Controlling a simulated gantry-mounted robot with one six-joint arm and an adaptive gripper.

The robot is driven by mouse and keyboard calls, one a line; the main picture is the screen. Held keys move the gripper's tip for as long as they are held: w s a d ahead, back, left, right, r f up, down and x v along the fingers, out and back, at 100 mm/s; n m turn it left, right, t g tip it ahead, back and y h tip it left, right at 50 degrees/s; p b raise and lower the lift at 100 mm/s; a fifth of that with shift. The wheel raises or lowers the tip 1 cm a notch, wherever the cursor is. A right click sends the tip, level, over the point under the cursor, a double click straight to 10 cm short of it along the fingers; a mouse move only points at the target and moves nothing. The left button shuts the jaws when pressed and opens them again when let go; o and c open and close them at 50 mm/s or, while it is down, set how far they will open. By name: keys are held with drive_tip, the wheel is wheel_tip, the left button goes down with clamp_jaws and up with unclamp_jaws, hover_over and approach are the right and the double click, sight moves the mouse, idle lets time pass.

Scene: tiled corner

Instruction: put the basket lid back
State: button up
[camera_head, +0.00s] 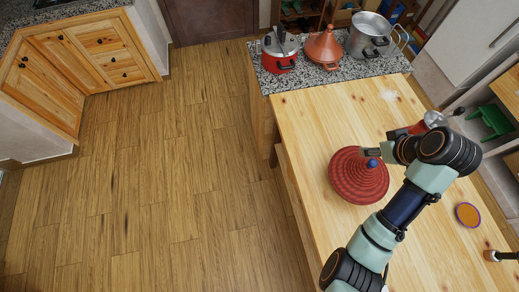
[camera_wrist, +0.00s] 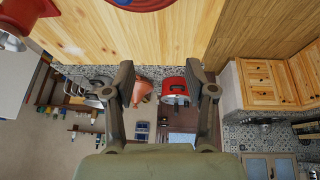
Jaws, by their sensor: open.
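A red woven, cone-shaped lid (camera_head: 350,185) with a blue knob (camera_head: 373,163) is on the wooden table, left of my arm. Only part of its red surface shows at the top edge of the wrist view (camera_wrist: 150,3). I cannot tell whether a basket is under it. My gripper (camera_head: 370,152) appears just beyond the knob in the head view; its height above the lid is unclear. In the wrist view, its two fingers (camera_wrist: 163,80) are spread apart with nothing between them.
An orange disc with a purple rim (camera_head: 468,215) lies on the table to the right. A red and metal item (camera_head: 433,119) stands behind my arm. A red pot (camera_head: 280,62), a terracotta tagine (camera_head: 323,47) and a steel pot (camera_head: 368,36) stand on the far counter. The table's far left is clear.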

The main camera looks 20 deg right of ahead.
drive_tip(key=w+a+r+t, duration=0.1)
drive_tip(key=w+a+t, duration=0.15)
drive_tip(key=a, duration=0.65)
drive_tip(key=w+a+r+t, duration=0.1)
drive_tip(key=w+a+r, duration=0.15)
drive_tip(key=a, duration=0.75)
drive_tip(key=w+a+t, duration=0.2)
drive_tip(key=w+a, duration=0.1)
drive_tip(key=a, duration=0.6)
drive_tip(key=s+a+r+t+y, duration=0.1)
drive_tip(key=s+a+r, duration=0.15)
drive_tip(key=a, duration=0.35)
drive_tip(key=s+a+r+t, duration=0.1)
drive_tip(key=s+a+r, duration=0.15)
drive_tip(key=a, duration=0.25)
wheel_tip(320, 180, up, 14)
drive_tip(key=w+p, duration=0.1)
drive_tip(key=p, duration=1.2)
drive_tip(key=shift+f+n, duration=0.25)
drive_tip(key=shift+n, duration=0.05)
drive_tip(key=shift+d, duration=0.1)
